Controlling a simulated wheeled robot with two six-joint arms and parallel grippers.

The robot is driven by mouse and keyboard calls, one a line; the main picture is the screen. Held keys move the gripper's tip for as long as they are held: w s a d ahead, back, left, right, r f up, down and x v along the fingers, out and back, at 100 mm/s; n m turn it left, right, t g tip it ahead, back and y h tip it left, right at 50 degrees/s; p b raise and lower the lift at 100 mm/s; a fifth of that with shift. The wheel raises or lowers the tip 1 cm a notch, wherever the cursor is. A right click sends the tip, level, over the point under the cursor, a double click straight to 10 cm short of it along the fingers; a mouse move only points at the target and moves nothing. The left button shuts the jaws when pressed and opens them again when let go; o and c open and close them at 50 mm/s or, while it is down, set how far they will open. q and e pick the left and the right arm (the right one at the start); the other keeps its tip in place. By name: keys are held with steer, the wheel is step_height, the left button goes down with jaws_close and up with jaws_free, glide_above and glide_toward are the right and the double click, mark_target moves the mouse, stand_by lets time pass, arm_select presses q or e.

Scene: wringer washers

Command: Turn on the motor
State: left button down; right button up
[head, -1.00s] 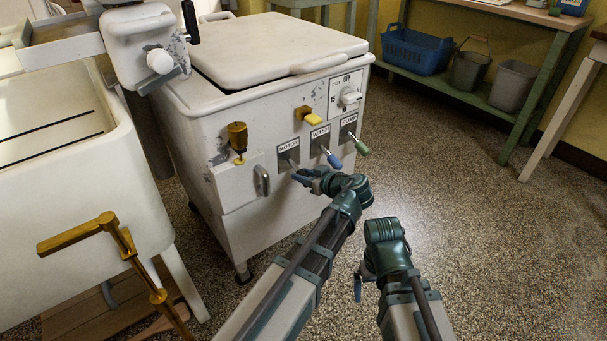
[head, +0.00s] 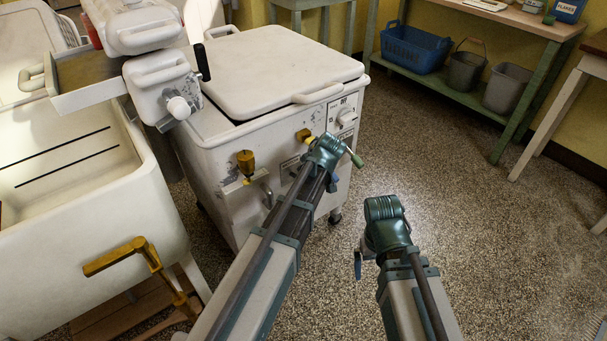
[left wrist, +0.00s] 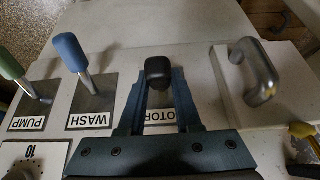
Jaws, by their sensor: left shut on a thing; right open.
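The white wringer washer (head: 228,195) stands at centre in the head view, its lever panel partly hidden behind my left arm. In the left wrist view, the black-tipped MOTOR lever (left wrist: 158,70) stands between the fingers of my left gripper (left wrist: 158,88), which is shut on it. The gripper partly covers the MOTOR label. The blue WASH lever (left wrist: 70,52) and green PUMP lever (left wrist: 12,66) stand to its left, apart from the fingers. In the head view, my left gripper's fingers are hidden behind its wrist. My right gripper (head: 358,265) hangs open and empty over the floor.
A silver handle (left wrist: 258,68) is close right of the MOTOR lever. A yellow valve (head: 246,163) sits on the washer front. The white tub (head: 95,215) with a brass tap (head: 120,256) is at left. Floor at right is clear before the green shelf (head: 515,120).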

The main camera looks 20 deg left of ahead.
arm_select(q)
steer(key=shift+w+r+h, duration=0.1)
steer(key=shift+r+h, duration=0.05)
steer(key=shift+h, duration=0.15)
steer(key=c, duration=0.6)
jaws_free()
steer(key=shift+p, duration=0.3)
steer(key=p+v, duration=1.2)
steer(key=v, duration=0.2)
steer(key=shift+w, duration=0.15)
